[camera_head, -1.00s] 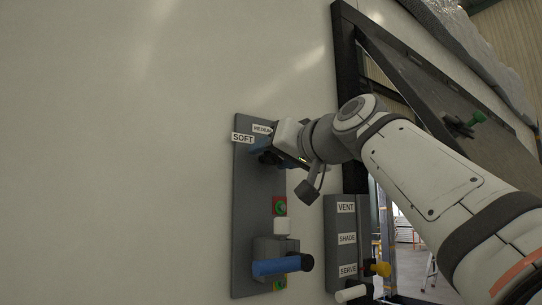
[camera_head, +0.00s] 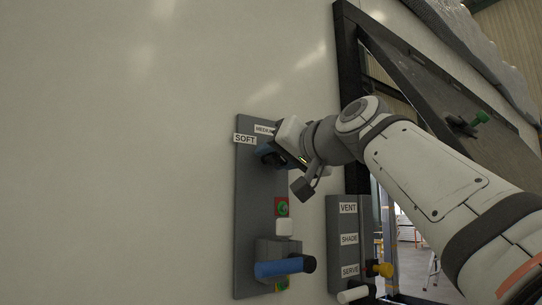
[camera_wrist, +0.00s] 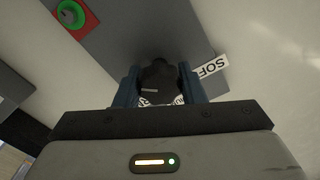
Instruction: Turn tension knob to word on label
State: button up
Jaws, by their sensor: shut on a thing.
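The dark round tension knob (camera_wrist: 158,74) sits on the grey panel (camera_wrist: 115,42) in the wrist view. The two blue fingers of my gripper (camera_wrist: 160,86) are shut on it, one on each side. A short pale mark shows on the knob's near side. A white SOFT label (camera_wrist: 210,67) lies just right of the right finger, and also shows in the head view (camera_head: 245,139). A MEDIUM label (camera_head: 264,129) is partly covered by my gripper in the head view. Further lettering below the knob in the wrist view is mostly hidden by my gripper.
Lower on the panel are a green knob on a red square (camera_head: 283,207), a white block (camera_head: 284,227) and a blue handle (camera_head: 280,268). A second panel (camera_head: 332,220) to the right reads VENT, SHADE and SERVE. The wall to the left is clear.

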jog(key=m+p, duration=0.1)
jog(key=m, duration=0.4)
jog(key=shift+p, duration=0.3)
jog(key=shift+f+m+p, duration=0.1)
jog(key=shift+m+p, duration=0.6)
jog(key=shift+m, duration=1.7)
jog(key=shift+f, duration=0.1)
jog(key=o, duration=1)
jog(key=shift+s+d, duration=0.1)
jog(key=shift+s+d, duration=0.2)
jog(key=b+v, duration=0.2)
jog(key=v, duration=0.5)
jog(key=shift+s+b, duration=0.1)
jog(key=shift+b, duration=0.25)
